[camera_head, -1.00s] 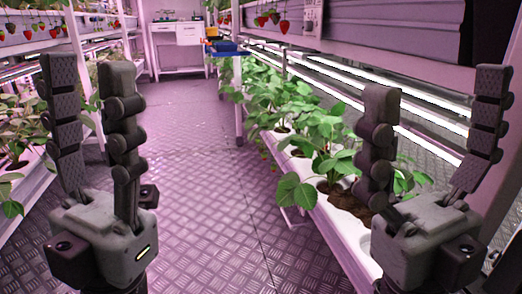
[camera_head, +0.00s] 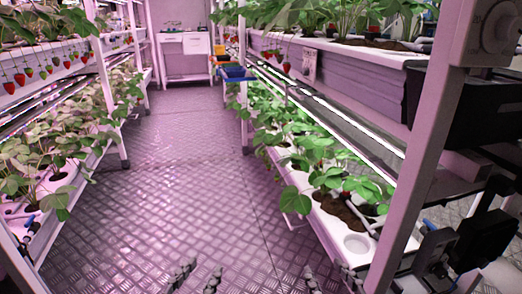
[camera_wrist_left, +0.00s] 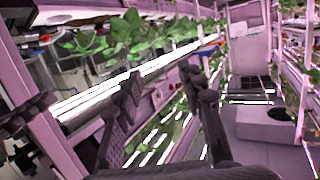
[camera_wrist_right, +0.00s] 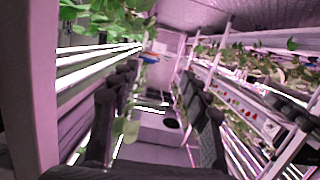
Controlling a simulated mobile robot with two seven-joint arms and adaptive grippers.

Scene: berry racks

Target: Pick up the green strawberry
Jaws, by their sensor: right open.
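Strawberries (camera_head: 20,78) hang in a row from the upper left rack in the head view. Several red strawberries (camera_head: 286,66) hang from the upper right rack. My left gripper (camera_head: 197,277) shows only its fingertips at the bottom edge; in the left wrist view its fingers (camera_wrist_left: 162,82) are apart and empty. My right gripper (camera_head: 329,280) also shows at the bottom edge; in the right wrist view its fingers (camera_wrist_right: 155,78) are apart with nothing between. Both are far from the berries.
White planter gutters line both sides, with a lower right gutter (camera_head: 355,243) and a left one (camera_head: 85,170). A rack post (camera_head: 418,150) stands close at right. The metal aisle floor (camera_head: 180,150) is clear up to a white cabinet (camera_head: 185,55) at the back.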

